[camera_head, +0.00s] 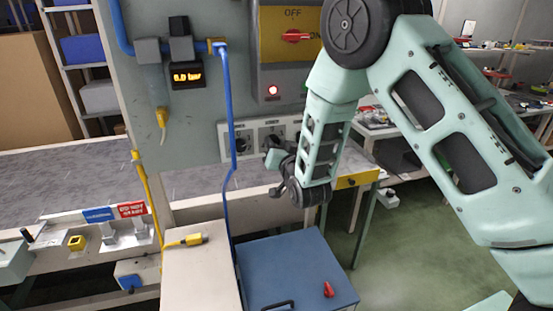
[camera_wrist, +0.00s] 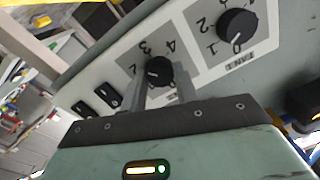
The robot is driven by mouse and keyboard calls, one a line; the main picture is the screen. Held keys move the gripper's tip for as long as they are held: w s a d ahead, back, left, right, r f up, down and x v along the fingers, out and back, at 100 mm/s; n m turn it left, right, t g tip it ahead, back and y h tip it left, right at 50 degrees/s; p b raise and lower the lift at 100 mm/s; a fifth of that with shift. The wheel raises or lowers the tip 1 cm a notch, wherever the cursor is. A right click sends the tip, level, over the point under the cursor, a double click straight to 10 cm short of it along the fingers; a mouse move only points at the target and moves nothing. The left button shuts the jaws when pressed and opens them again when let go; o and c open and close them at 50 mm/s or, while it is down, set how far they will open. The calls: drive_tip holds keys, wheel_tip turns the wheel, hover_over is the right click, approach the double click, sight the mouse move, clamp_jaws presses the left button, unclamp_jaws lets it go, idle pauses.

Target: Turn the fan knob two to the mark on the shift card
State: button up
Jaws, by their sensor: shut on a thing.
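The fan knob two (camera_wrist: 159,70) is a black round knob on a pale dial plate in the wrist view, which shows the panel upside down. Digits 2, 3 and 4 are visible around it; my gripper hides most of its name label. My gripper (camera_wrist: 161,84) is shut on this knob, one finger on each side. A small pale mark shows on the knob, but its exact setting is hard to tell. In the head view my gripper (camera_head: 273,153) is at the right dial of the wall panel. I cannot make out a shift card.
The other fan knob (camera_wrist: 237,25) is beside it, labelled FAN 1. Two black rocker switches (camera_wrist: 108,95) are on the panel's other side. A blue hose (camera_head: 229,120) hangs left of the dials. A blue cabinet (camera_head: 285,265) stands below, with a red object (camera_head: 328,289) on top.

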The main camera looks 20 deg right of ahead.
drive_tip(key=shift+f+m+b, duration=0.15)
drive_tip(key=shift+m+b, duration=3.45)
drive_tip(key=shift+b, duration=1.35)
drive_tip(key=o, duration=1)
drive_tip(key=shift+s, duration=0.1)
